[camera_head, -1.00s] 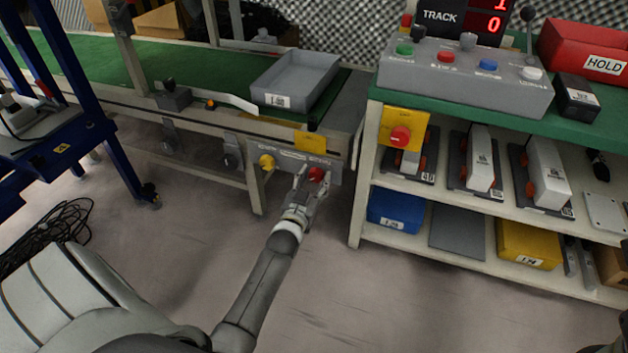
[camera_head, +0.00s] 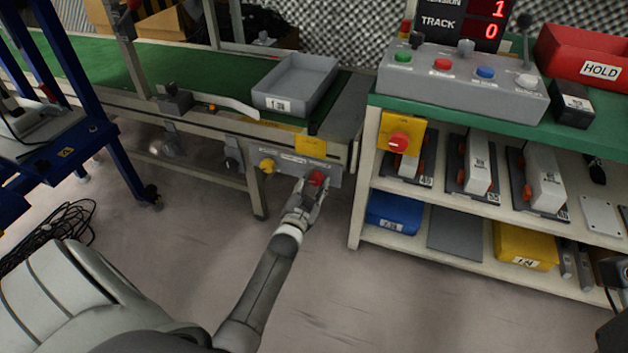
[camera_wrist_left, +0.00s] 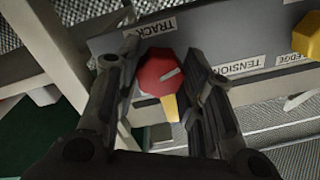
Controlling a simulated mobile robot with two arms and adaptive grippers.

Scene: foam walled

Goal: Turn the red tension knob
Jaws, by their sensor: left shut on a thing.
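The red tension knob (camera_head: 317,178) sits on a grey label plate (camera_head: 290,161) on the conveyor's front side, below the tray. In the left wrist view the red knob (camera_wrist_left: 160,72) has a pale pointer line and lies between the two dark fingers. My left gripper (camera_head: 311,187) is shut on it, reaching up from below. TRACK (camera_wrist_left: 150,28) and TENSION (camera_wrist_left: 238,66) labels show around it. The display (camera_head: 470,20) reads 1 above and 0 beside TRACK. A dark part at the lower right edge seems to be my right arm; its fingers do not show.
A yellow knob (camera_head: 267,166) is left of the red one. A red button on a yellow plate (camera_head: 402,138) is on the shelf unit at right. A grey tray (camera_head: 331,82) rests on the green belt. Open floor lies below the conveyor.

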